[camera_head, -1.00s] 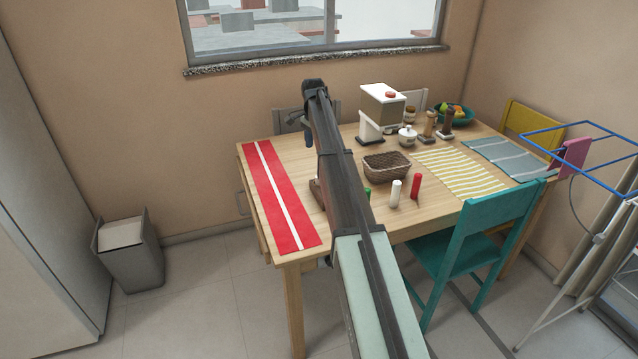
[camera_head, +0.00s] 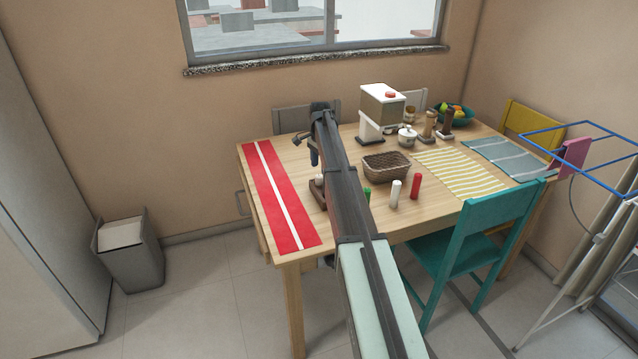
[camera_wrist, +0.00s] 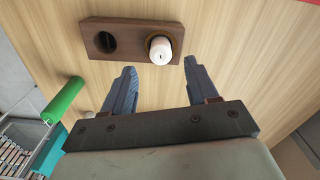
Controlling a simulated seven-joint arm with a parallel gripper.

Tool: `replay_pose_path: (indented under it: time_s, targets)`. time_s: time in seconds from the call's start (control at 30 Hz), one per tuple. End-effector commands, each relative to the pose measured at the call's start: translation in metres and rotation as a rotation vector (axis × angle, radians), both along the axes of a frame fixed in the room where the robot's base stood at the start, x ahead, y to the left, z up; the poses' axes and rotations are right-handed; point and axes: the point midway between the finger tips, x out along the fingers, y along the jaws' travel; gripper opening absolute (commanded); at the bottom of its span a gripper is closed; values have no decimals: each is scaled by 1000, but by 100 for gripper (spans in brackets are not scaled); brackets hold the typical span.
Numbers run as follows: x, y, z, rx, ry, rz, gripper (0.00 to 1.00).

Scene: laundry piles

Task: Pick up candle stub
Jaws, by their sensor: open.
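The candle stub (camera_wrist: 161,51) is short and white and stands in the right-hand hole of a dark wooden holder (camera_wrist: 130,40) in the wrist view. The holder's left-hand hole is empty. My gripper (camera_wrist: 160,68) is open, with its two blue-grey fingers pointing toward the holder. The stub lies between and just beyond the fingertips, and nothing is held. In the head view, the gripper (camera_head: 314,158) is above the table, and the holder (camera_head: 317,198) is partly hidden by my arm.
A red runner (camera_head: 272,190) lies flat at left.

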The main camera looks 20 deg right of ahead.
Motion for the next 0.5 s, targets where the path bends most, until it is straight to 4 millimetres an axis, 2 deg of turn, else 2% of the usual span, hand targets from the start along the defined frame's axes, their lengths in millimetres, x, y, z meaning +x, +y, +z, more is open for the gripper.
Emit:
replay_pose_path:
  time_s: [0.33, 0.5]
  targets:
    - [0, 3, -41, 0, 2, 0, 58]
    - [1, 3, -49, 0, 0, 0, 58]
